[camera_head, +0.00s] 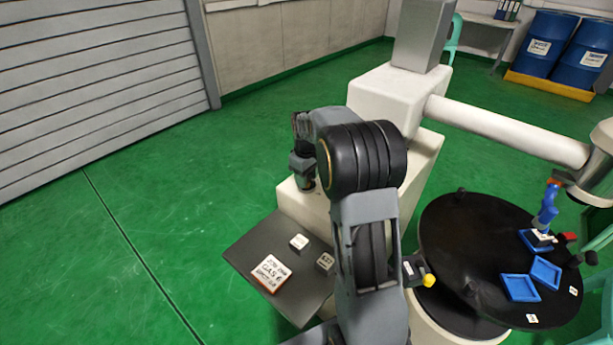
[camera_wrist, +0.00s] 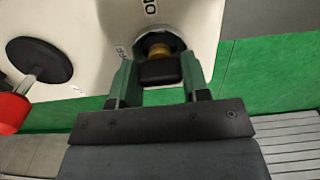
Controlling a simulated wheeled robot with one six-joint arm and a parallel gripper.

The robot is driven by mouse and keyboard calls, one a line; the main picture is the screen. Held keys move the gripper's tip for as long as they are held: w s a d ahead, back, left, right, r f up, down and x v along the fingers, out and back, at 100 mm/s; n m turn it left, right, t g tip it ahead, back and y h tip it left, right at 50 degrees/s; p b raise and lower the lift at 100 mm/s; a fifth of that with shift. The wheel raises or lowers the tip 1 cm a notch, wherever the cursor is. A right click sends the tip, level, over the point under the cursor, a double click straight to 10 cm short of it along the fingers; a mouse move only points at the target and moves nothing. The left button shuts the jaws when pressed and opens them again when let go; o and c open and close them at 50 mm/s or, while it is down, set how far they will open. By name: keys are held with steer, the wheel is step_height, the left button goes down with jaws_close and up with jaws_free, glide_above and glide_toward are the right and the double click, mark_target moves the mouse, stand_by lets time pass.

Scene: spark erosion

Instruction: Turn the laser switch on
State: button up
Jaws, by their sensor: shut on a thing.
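In the wrist view, a black switch knob (camera_wrist: 160,72) with a brass-coloured collar sits in a round dark recess on a white machine panel (camera_wrist: 95,25). My gripper (camera_wrist: 159,78) has its two green fingers on either side of the knob and is shut on it. A dark mark shows on the panel above the recess; I cannot read it or tell the switch's setting. In the head view, my gripper (camera_head: 303,170) is at the side of the white machine (camera_head: 390,98), and the knob is hidden there.
A red knob (camera_wrist: 12,112) and a black disc (camera_wrist: 40,60) stand left of the switch in the wrist view. In the head view, a dark tray (camera_head: 305,305) holds small boxes, and a round black table (camera_head: 450,235) bears blue trays. Green floor is clear at left.

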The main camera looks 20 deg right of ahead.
steer(key=shift+r+m, duration=0.1)
steer(key=shift+m, duration=0.2)
steer(key=m+p, duration=0.2)
steer(key=m, duration=0.2)
steer(key=m+p, duration=0.1)
steer(key=m, duration=0.3)
steer(key=shift+m, duration=0.3)
steer(key=m+p, duration=0.1)
steer(key=m, duration=0.3)
steer(key=shift+m+p, duration=0.55)
steer(key=shift+m, duration=1.65)
steer(key=o, duration=0.9)
step_height(320, 180, up, 14)
steer(key=shift+f+p, duration=0.15)
steer(key=shift+p, duration=0.35)
